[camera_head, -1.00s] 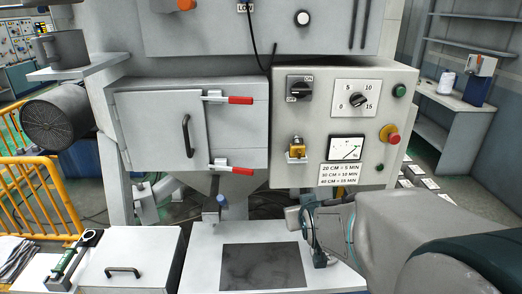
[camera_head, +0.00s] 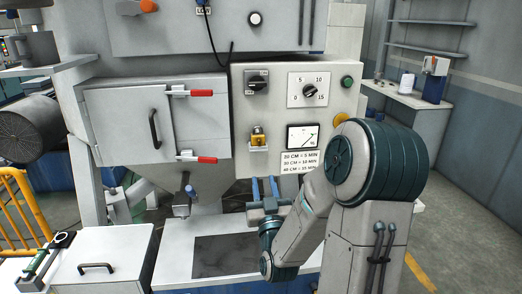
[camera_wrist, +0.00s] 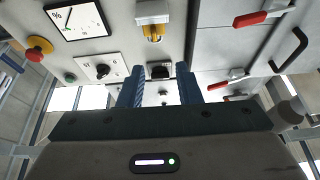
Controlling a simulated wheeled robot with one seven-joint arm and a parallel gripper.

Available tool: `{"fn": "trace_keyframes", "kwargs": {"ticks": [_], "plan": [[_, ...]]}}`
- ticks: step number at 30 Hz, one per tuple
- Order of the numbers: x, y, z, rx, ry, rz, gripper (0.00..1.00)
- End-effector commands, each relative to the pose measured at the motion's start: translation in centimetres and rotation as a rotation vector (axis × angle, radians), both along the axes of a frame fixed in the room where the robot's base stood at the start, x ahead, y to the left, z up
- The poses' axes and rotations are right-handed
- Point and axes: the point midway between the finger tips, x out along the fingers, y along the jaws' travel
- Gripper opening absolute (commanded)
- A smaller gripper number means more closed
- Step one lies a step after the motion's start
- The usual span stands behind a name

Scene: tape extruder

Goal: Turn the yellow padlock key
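The yellow padlock (camera_head: 258,137) is on the front of the grey control panel (camera_head: 240,163), below the black rotary switch and left of the gauge. It also shows at the top of the wrist view (camera_wrist: 153,31). It is too small to tell its key apart. My gripper (camera_head: 264,186) is below the padlock, with its two blue fingers pointing up. The wrist view shows the fingers (camera_wrist: 160,82) spread apart with nothing between them, so it is open and clear of the padlock.
The gauge (camera_head: 302,136), dial (camera_head: 308,90) and rotary switch (camera_head: 257,82) are on the same panel. A grey door with red-handled latches (camera_head: 202,93) is to the left. A white table with a dark plate (camera_head: 225,256) is below.

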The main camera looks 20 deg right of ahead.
Motion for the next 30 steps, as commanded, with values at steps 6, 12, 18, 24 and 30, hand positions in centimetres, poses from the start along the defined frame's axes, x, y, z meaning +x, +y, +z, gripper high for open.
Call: {"fn": "trace_keyframes", "kwargs": {"ticks": [6,12,18,24,30], "plan": [[0.9,-1.8,1.0,0.001,-0.017,-0.031,0.31],[4.2,-3.2,2.7,0.002,-0.017,-0.039,0.31],[7.9,-4.1,4.2,0.002,-0.016,-0.037,0.31],[10.5,-4.7,5.1,0.001,-0.014,-0.034,0.31],[11.6,-5.1,5.5,0.0,-0.014,-0.035,0.31]]}}
